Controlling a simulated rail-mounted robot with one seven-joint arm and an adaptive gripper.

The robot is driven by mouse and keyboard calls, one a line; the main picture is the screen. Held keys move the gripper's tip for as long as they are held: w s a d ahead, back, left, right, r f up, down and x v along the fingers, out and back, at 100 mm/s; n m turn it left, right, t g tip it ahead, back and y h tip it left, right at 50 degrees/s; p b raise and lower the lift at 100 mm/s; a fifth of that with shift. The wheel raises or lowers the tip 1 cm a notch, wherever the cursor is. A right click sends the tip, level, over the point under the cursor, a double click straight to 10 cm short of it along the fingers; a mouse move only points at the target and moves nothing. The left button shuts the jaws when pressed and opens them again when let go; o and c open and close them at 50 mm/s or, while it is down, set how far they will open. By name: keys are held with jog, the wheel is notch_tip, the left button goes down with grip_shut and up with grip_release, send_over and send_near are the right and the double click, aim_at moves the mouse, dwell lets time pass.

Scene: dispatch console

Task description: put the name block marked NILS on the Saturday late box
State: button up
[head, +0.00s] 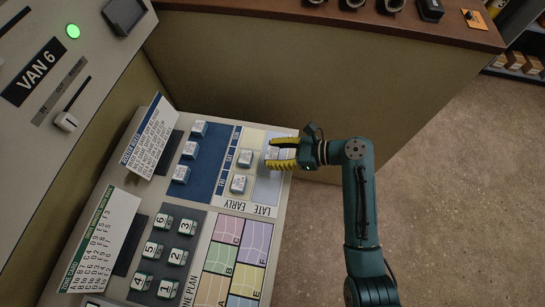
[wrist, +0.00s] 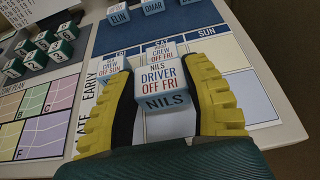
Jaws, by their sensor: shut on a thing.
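The NILS block (wrist: 153,72) is a white and blue cube reading "NILS DRIVER OFF FRI". My gripper (wrist: 158,78) is shut on it, with one yellow finger on each side. In the head view my gripper (head: 283,154) is over the pale blue LATE strip (head: 266,190) of the board, and the block (head: 271,153) shows partly between the fingers. In the wrist view the block is in line with the SAT column, over the LATE row (wrist: 170,125). I cannot tell whether its underside touches the board.
Two crew blocks stand in the EARLY row, one under FRI (wrist: 110,62) and one under SAT (wrist: 161,51), close behind the NILS block. Several name blocks, including ELIN (wrist: 118,15) and OMAR (wrist: 152,7), stand on the dark blue area. Numbered blocks (head: 163,221) stand front left. The SUN column (wrist: 228,55) looks clear.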

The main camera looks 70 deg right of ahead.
notch_tip(320, 180, down, 5)
jog(key=shift+r+b, duration=0.15)
jog(key=shift+b, duration=0.55)
jog(key=o, duration=1)
jog(key=shift+r, duration=0.1)
jog(key=a+p+v, duration=0.1)
jog(key=p+v, duration=0.1)
jog(key=v, duration=0.9)
jog(key=shift+s+d+p, duration=0.4)
jog(key=shift+s+d, duration=0.05)
jog(key=shift+d, duration=0.05)
